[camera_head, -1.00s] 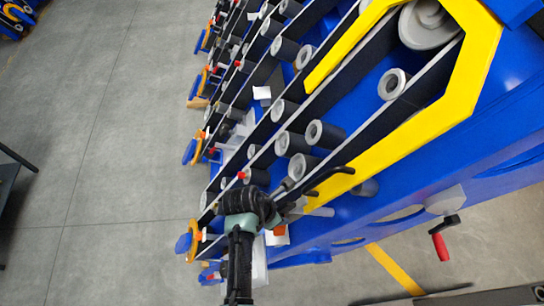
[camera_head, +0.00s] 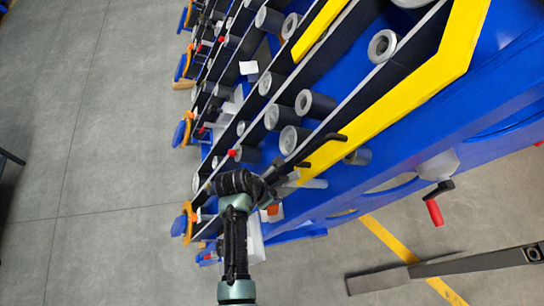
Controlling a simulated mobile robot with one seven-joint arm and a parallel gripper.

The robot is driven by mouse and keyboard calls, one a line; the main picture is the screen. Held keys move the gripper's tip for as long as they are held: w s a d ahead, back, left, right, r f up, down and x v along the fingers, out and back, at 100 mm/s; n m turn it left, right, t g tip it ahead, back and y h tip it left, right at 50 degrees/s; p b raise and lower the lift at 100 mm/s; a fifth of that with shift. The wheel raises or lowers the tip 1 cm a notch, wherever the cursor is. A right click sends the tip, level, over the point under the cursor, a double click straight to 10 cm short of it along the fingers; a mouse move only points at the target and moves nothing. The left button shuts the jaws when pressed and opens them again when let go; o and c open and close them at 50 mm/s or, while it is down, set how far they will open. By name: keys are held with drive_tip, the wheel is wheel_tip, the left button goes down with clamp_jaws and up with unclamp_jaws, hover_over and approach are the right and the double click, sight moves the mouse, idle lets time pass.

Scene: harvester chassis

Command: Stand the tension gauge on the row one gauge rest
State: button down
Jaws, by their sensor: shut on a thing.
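My gripper (camera_head: 284,180) is at the end of my arm in the lower middle of the head view, over the near end of the blue harvester chassis. It is shut on a small dark thing with thin black bent bars (camera_head: 322,146) reaching up and right, taken to be the tension gauge; its shape is partly lost against the dark belts and I cannot tell its tilt. A pale stub (camera_head: 314,184) shows just right of the gripper; I cannot tell whether it belongs to the gauge. I cannot make out the row one gauge rest.
Several grey rollers (camera_head: 315,103) and dark belts fill the blue chassis (camera_head: 395,150). A yellow frame bar (camera_head: 400,105) runs along its right side. A red-handled crank (camera_head: 434,212) sticks out at right. A dark bar (camera_head: 445,270) lies lower right. Grey floor (camera_head: 95,150) is open at left.

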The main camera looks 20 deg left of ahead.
drive_tip(key=shift+f, duration=0.3)
drive_tip(key=c, duration=0.5)
unclamp_jaws()
drive_tip(key=b+v, duration=0.2)
drive_tip(key=v, duration=1.1)
